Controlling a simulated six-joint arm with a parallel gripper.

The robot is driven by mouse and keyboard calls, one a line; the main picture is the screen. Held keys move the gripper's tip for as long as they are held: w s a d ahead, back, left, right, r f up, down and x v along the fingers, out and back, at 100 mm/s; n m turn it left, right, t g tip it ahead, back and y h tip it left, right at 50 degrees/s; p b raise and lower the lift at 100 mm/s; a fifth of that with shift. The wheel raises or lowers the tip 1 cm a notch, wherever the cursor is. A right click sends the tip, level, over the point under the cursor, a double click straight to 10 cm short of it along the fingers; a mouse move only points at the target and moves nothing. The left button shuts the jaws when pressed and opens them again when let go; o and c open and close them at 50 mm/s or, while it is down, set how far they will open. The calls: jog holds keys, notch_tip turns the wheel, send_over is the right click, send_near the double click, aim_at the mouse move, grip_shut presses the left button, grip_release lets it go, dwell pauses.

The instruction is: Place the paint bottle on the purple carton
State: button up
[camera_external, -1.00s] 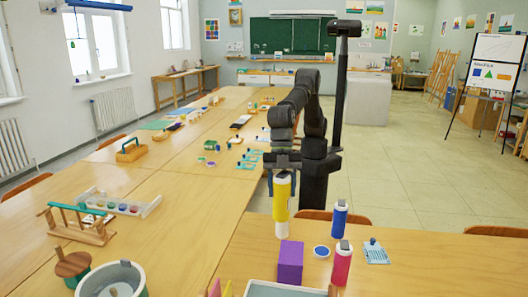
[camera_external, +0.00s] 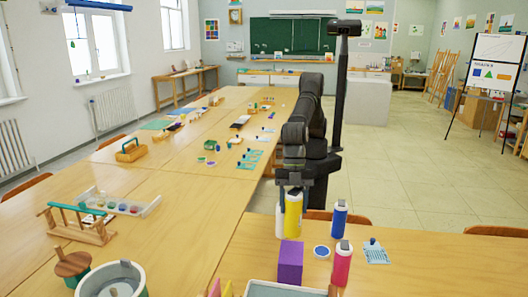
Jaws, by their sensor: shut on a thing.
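The yellow paint bottle (camera_external: 293,218) is upright in my gripper (camera_external: 292,193), which is shut on its upper end. The purple carton (camera_external: 290,264) stands on the near table. The bottle's lower end shows right at the carton's top far edge; I cannot tell whether it touches the carton or is behind or above it. The gripper partly hides the bottle's top.
A white bottle (camera_external: 279,221) stands just left of the yellow one. A blue bottle (camera_external: 339,219), a red bottle (camera_external: 342,264) and a round blue dish (camera_external: 321,251) are to the right. A grey tray (camera_external: 280,290) is in front.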

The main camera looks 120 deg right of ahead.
aim_at(294, 215)
jog(key=shift+a+f, duration=0.3)
jog(key=shift+f, duration=1.8)
jog(key=shift+f, duration=0.1)
jog(key=o, duration=1.3)
jog(key=shift+s+f, duration=0.1)
jog(key=shift+d+r, duration=0.1)
jog(key=shift+r, duration=0.3)
jog(key=v, duration=1.1)
jog(key=shift+s+r, duration=0.1)
jog(key=shift+r, duration=0.15)
